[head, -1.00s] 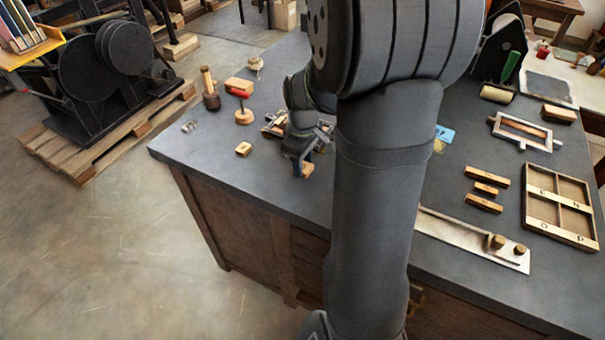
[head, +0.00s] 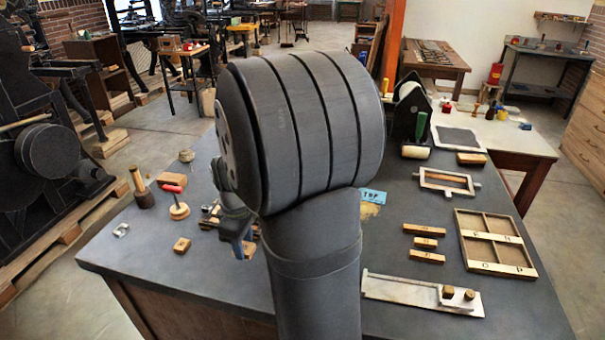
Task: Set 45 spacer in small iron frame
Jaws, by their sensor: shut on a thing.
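My gripper (head: 243,246) is low over the left part of the dark bench, partly hidden behind my arm. It is shut on a small wooden block (head: 250,249), whose marking I cannot read. Just left of it is a small metal frame (head: 207,222) with wooden pieces in or by it, largely hidden by my arm. Another light metal frame (head: 427,184) with side lugs and a wooden piece inside lies at the right.
At the right are several wooden bars (head: 426,243), a compartment tray (head: 497,268) and a metal strip with knobs (head: 410,292). The bench's front left is clear.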

